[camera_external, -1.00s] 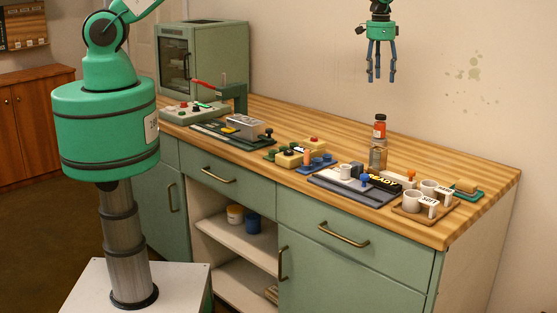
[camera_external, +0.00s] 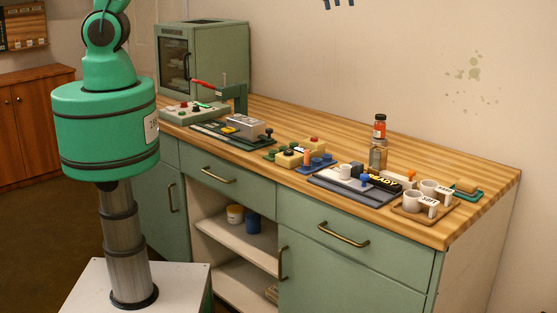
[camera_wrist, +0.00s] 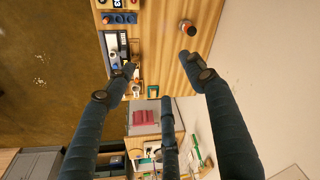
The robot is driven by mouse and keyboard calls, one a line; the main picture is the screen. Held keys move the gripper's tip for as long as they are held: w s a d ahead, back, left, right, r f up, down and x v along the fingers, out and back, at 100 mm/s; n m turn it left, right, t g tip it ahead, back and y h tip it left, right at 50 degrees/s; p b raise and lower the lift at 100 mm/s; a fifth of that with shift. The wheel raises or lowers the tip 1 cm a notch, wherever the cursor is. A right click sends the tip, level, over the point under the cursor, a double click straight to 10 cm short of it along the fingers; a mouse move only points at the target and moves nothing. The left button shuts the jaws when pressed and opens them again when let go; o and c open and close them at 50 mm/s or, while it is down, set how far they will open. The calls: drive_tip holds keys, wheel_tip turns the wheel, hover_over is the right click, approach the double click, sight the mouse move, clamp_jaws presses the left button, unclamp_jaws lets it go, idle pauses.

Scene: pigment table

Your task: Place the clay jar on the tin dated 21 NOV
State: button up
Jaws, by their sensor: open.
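I cannot make out a clay jar or a tin marked 21 NOV in either view; no date is readable. A pale yellowish container (camera_external: 235,214) and a blue container (camera_external: 253,223) stand on the open shelf under the counter, too small to identify. My gripper shows only as blue fingertips (camera_external: 339,3) at the top edge of the external view, high above the counter. In the wrist view my gripper (camera_wrist: 160,76) has its three dark fingers spread, open and empty, with the counter far below.
The wooden counter (camera_external: 470,172) carries a bottle with an orange label (camera_external: 379,146), a dark tray (camera_external: 330,183), and white cups on a wooden tray (camera_external: 410,208). A green oven-like cabinet (camera_external: 215,60) stands at the far left end. The counter's back strip is mostly clear.

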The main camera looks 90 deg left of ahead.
drive_tip(key=s+d+r+t, duration=0.1)
drive_tip(key=s+d+r, duration=0.2)
drive_tip(key=s, duration=0.7)
drive_tip(key=s+d+r+t, duration=0.1)
drive_tip(key=s+d+r, duration=0.25)
drive_tip(key=s, duration=0.75)
drive_tip(key=s+d+r, duration=0.2)
drive_tip(key=s+r, duration=0.1)
drive_tip(key=s, duration=0.7)
drive_tip(key=s+d+f+t, duration=0.1)
drive_tip(key=s+f, duration=0.2)
drive_tip(key=s, duration=0.7)
drive_tip(key=shift+s+d, duration=0.2)
drive_tip(key=shift+d, duration=0.1)
wheel_tip(320, 180, down, 15)
drive_tip(key=b, duration=1.5)
drive_tip(key=shift+r, duration=0.1)
